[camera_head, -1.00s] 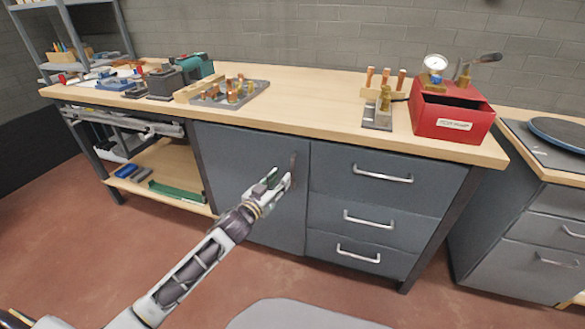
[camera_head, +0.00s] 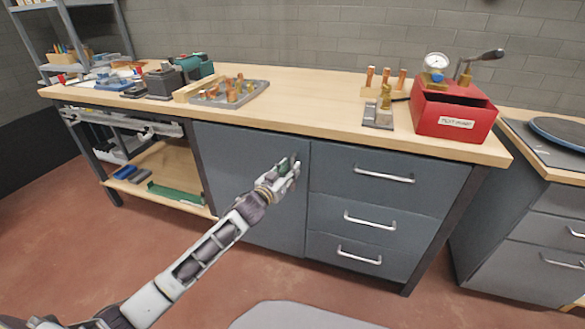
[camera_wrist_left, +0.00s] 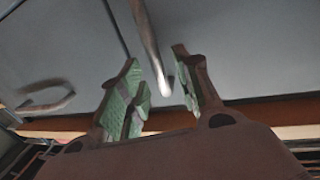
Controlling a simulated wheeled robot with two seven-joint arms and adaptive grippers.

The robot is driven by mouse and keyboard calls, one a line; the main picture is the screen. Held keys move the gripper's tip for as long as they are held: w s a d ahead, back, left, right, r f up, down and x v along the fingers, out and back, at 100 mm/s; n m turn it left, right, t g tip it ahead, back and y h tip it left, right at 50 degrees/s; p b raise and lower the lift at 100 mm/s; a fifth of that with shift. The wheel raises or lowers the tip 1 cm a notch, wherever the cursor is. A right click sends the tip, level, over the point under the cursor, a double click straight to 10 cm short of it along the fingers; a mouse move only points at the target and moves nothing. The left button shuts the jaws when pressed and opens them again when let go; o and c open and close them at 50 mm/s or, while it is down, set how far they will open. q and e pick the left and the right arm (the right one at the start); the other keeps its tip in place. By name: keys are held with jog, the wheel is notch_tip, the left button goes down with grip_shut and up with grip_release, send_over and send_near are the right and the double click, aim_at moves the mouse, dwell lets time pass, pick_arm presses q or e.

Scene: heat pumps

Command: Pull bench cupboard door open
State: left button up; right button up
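The bench cupboard door (camera_head: 235,175) is a flat grey panel, closed flush with the bench front, left of the drawers. My left gripper (camera_head: 293,166) is at the door's right side, over its handle, which it mostly hides in the head view. In the left wrist view the door handle (camera_wrist_left: 151,45) is a pale upright bar. My left gripper (camera_wrist_left: 160,92) shows there with two green-padded fingers apart, and the bar's end lies between them in the picture. I cannot tell whether they touch it. My right gripper is not in view.
Several grey drawers with bar handles (camera_head: 370,219) are right of the door. The wooden worktop (camera_head: 320,108) carries a red box (camera_head: 455,110), copper fittings and tools. An open shelf (camera_head: 165,165) is left of the door.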

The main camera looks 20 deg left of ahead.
pick_arm(q)
jog(key=x, duration=0.2)
jog(key=shift+w+d+b, duration=0.1)
jog(key=shift+w+b, duration=0.2)
jog(key=shift+w, duration=0.05)
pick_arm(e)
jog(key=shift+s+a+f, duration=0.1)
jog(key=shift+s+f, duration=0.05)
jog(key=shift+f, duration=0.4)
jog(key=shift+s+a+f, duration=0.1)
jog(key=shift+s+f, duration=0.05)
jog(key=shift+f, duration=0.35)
pick_arm(q)
jog(key=c, duration=0.6)
grip_shut()
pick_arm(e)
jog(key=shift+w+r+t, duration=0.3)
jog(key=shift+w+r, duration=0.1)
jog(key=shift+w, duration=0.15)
